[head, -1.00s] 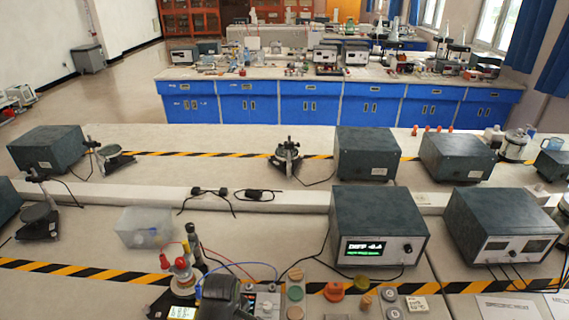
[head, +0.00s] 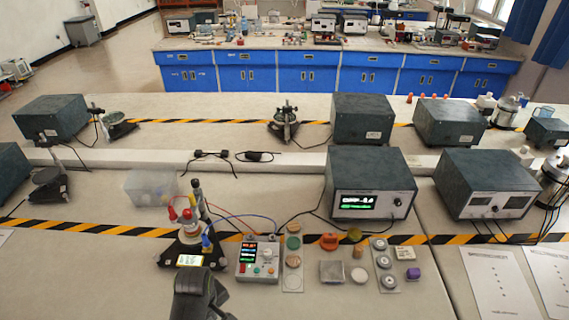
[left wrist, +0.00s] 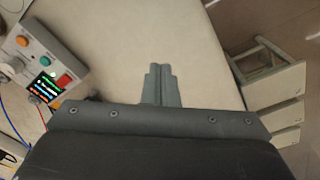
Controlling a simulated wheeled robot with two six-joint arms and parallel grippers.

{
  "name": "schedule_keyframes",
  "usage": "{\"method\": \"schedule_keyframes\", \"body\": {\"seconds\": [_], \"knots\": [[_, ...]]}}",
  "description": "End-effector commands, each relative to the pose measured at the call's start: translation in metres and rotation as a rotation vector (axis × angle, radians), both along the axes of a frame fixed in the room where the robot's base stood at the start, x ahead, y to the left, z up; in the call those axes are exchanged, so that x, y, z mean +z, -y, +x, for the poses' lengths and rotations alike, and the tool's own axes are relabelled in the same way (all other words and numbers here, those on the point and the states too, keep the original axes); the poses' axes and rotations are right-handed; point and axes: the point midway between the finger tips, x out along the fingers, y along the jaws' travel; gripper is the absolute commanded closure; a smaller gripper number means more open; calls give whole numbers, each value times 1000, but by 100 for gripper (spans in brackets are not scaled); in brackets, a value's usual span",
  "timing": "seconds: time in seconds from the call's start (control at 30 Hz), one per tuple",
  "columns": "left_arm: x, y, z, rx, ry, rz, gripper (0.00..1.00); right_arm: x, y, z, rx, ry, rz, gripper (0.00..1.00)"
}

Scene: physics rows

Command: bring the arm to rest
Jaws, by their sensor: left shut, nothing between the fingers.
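My left gripper shows in the left wrist view (left wrist: 161,84) with its two fingers together and nothing between them. It hangs over bare, pale bench top near an edge. In the head view my dark left arm (head: 197,295) reaches up at the bottom, just in front of the apparatus with red and black knobs; its fingertips are hard to make out there. A small control box (head: 258,261) stands to its right and also shows at the left of the wrist view (left wrist: 32,62). My right gripper is not in view.
The apparatus with knobs (head: 187,250) stands close beyond my arm, with red and blue wires to the box. Round samples (head: 293,260) and a grey instrument (head: 370,187) are further right. The front bench left of my arm is clear. Floor shows past the edge in the wrist view.

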Motion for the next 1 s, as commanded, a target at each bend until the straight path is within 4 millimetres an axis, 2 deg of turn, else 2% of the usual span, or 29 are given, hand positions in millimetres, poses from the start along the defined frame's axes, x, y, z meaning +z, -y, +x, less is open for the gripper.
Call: {"method": "schedule_keyframes", "body": {"seconds": [0.23,0.43,0.7,0.97,1.0], "knots": [[7,-47,-52,-163,58,52,100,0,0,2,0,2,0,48],[34,-89,-112,-400,118,142,100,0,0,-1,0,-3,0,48],[69,-110,-161,-630,154,230,100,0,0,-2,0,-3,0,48],[100,-118,-194,-804,171,294,100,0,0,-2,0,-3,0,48],[93,-119,-193,-813,170,294,100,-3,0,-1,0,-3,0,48]]}}
